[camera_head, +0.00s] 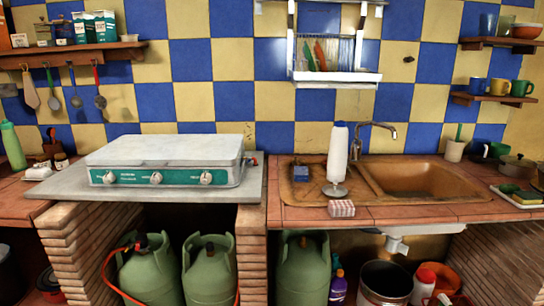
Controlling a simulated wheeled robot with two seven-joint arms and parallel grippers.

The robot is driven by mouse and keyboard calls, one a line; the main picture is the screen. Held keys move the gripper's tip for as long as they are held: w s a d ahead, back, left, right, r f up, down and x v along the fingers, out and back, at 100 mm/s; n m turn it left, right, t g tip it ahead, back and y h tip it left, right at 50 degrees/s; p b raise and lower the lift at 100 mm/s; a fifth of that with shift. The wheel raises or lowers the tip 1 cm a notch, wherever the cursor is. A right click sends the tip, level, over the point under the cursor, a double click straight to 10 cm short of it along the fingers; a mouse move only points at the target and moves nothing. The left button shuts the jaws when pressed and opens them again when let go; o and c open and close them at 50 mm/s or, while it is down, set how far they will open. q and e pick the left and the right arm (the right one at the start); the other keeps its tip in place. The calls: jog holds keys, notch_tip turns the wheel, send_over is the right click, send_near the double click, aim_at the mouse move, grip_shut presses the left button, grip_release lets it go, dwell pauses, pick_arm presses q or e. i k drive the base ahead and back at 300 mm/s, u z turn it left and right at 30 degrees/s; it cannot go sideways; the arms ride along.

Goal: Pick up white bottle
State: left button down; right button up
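A white bottle (422,288) with a red cap stands under the sink, on the lower level at the right. It is beside a dark-rimmed bucket (385,285) and in front of an orange-red container (447,277). The bottom of the frame crops the view near its base. A tall white roll-like object (337,153) stands upright on the counter beside the sink, on a round base. Neither of my grippers shows in this view.
A purple bottle (338,287) stands left of the bucket, next to green gas cylinders (304,270). A drain pipe (397,243) hangs below the brown sink (413,180). The tiled counter edge (400,213) overhangs this space. A gas stove (165,160) sits at the left.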

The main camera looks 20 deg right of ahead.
aim_at(338, 154)
jog(key=u, duration=0.4)
jog(key=i, duration=0.9)
jog(key=z, duration=0.65)
jog(key=i, duration=0.7)
jog(key=z, duration=0.65)
